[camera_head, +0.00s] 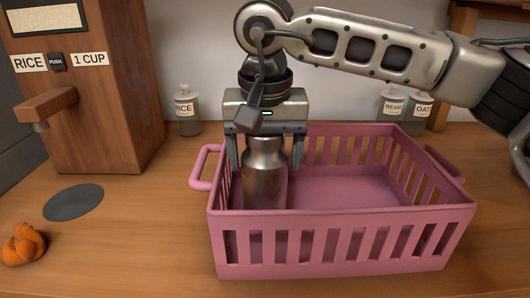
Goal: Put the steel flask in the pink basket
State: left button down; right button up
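The steel flask (265,183) stands upright inside the pink basket (340,223), near its left end. The basket's front wall hides the flask's lower part. My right gripper (265,160) points down over the flask's top. Its two fingers are spread on either side of the flask, with a small gap visible at each side, so it looks open. The arm comes in from the right, above the basket. My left gripper is not in view.
A wooden rice dispenser (105,105) stands at the back left, with a dark round pad (73,202) before it. An orange knotted object (23,245) lies at front left. Labelled jars stand along the wall, one marked rice (187,113). The basket's middle and right are empty.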

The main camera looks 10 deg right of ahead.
jog(key=shift+o, duration=0.5)
jog(key=shift+r, duration=0.15)
jog(key=shift+r, duration=0.25)
jog(key=r, duration=0.3)
jog(key=s+r, duration=0.1)
jog(key=r, duration=0.7)
jog(key=shift+s+a+r+p, duration=0.15)
jog(key=shift+s+r+p, duration=0.05)
jog(key=shift+s+p, duration=0.15)
